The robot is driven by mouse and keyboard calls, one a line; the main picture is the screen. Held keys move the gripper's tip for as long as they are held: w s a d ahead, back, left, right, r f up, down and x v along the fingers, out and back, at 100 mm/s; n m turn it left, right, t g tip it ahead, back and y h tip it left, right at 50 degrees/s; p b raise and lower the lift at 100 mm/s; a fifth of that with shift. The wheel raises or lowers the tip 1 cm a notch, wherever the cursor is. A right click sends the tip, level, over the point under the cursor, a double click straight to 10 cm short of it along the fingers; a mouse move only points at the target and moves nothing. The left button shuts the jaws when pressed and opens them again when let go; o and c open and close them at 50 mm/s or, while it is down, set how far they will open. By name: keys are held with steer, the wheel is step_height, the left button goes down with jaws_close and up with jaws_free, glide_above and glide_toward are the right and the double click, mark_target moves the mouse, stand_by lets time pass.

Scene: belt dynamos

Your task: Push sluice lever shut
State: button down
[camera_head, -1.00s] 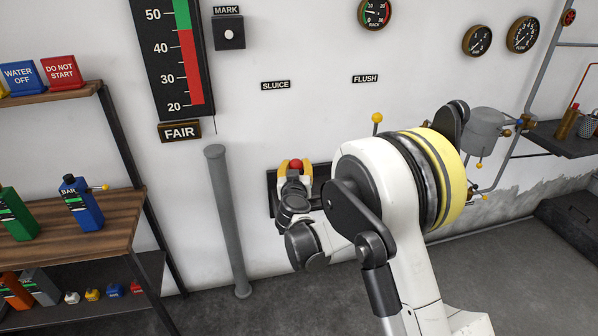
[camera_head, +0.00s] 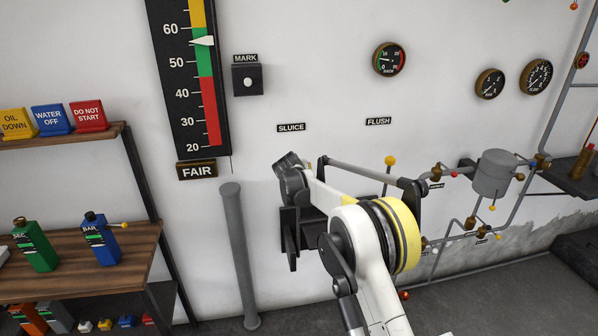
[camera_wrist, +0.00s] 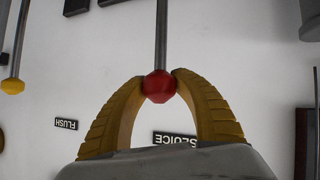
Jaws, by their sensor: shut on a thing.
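The sluice lever's red knob (camera_wrist: 159,86) sits at the end of a grey rod (camera_wrist: 162,35) in the wrist view. My gripper (camera_wrist: 159,80) has its two yellow fingers closed on opposite sides of the knob. In the head view my wrist and arm cover the knob and fingers. The black lever mount (camera_head: 290,240) shows partly behind my arm on the wall. The SLUICE label (camera_head: 291,127) is above it and also shows upside down in the wrist view (camera_wrist: 174,138).
A yellow-knobbed lever (camera_head: 390,161) stands right of my arm, below the FLUSH label (camera_head: 378,121). A grey upright pipe (camera_head: 239,255) is at the left. The tall gauge (camera_head: 187,75) has its pointer in the green band. Shelves hold bottles; pipes and a tank (camera_head: 493,173) are right.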

steer(key=shift+a+r, duration=0.1)
steer(key=shift+r, duration=0.05)
steer(key=c, duration=0.9)
jaws_free()
steer(key=shift+s+r, duration=0.1)
steer(key=shift+c, duration=0.2)
steer(key=v, duration=1.1)
steer(key=shift+s, duration=0.4)
steer(key=shift+r, duration=0.1)
